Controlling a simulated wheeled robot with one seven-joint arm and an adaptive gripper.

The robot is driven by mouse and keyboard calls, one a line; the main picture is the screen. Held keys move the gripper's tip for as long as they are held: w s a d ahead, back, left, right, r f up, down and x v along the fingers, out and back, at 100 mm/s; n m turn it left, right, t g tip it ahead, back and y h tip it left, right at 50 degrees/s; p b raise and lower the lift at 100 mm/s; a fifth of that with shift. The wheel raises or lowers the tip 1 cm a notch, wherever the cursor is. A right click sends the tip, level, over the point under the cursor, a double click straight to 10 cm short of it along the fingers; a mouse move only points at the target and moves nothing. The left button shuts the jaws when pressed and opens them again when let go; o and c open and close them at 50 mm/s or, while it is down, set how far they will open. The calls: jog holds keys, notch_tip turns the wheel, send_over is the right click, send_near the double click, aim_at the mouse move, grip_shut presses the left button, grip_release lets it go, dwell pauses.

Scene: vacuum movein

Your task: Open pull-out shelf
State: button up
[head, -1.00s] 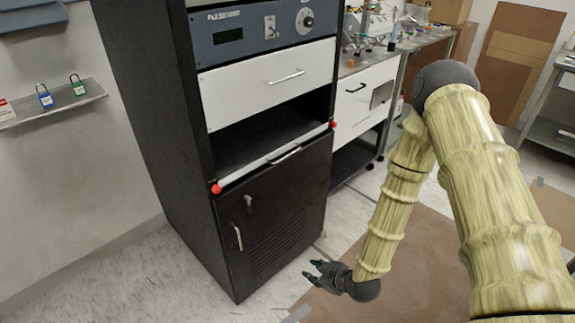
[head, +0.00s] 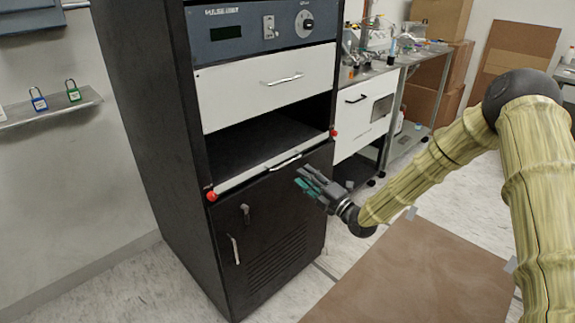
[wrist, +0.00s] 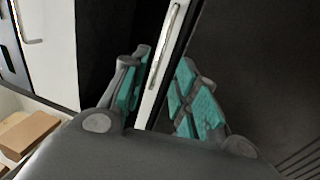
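The pull-out shelf (head: 245,177) is a thin white-fronted tray in the black cabinet, below the white drawer, with a red knob (head: 211,196) at its left end and another (head: 334,134) at its right end. Its silver bar handle (head: 285,162) sits right of the middle of the front edge. My gripper (head: 304,180) is open and empty, just in front of and slightly below the handle. In the wrist view the shelf's white edge and handle (wrist: 165,45) run between and beyond the teal-padded fingers. I see no contact with the handle.
The white drawer (head: 268,88) with its own handle is above. The cabinet's lower black door (head: 270,225) has a lock and a pull. A bench with a white drawer (head: 365,110) stands to the right. The floor in front holds a brown mat (head: 410,275).

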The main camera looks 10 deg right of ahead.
aim_at(287, 163)
jog(key=x, duration=0.9)
jog(key=shift+s, duration=0.1)
grip_shut()
